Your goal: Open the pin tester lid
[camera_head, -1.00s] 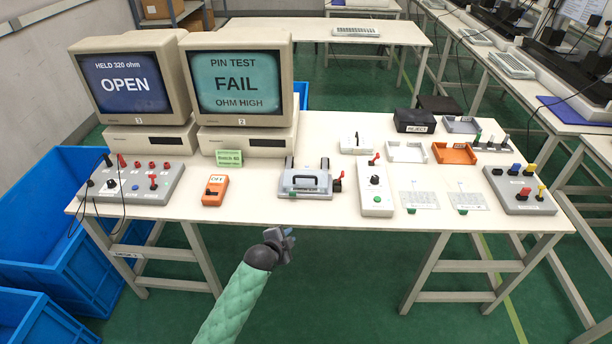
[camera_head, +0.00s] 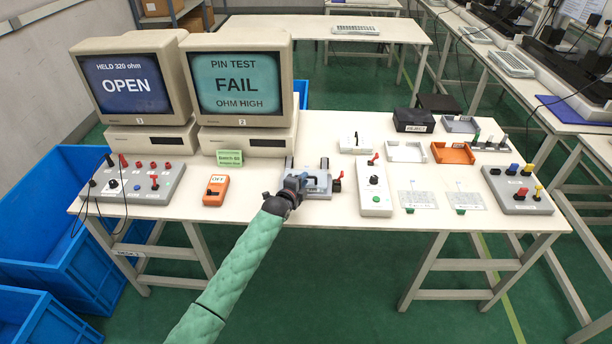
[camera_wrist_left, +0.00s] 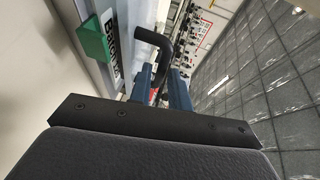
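The pin tester (camera_head: 318,185) is a grey unit with dark upright parts, on the front middle of the white table. My left gripper (camera_head: 297,183) is at its left front side and covers part of it. In the left wrist view, the two blue fingers (camera_wrist_left: 160,88) stand a little apart, with a bent black handle (camera_wrist_left: 154,38) running down between them. I cannot tell whether they touch or clamp it. A green block (camera_wrist_left: 91,39) and dark lettering on a pale surface show beside it. How the lid sits is mostly hidden. My right gripper is not in view.
An orange switch box (camera_head: 215,190) and a control panel (camera_head: 138,184) lie to the left. A white box with a red lever (camera_head: 374,190) stands close on the right. Two monitors (camera_head: 238,85) stand behind. Orange (camera_head: 453,153) and white trays are farther right.

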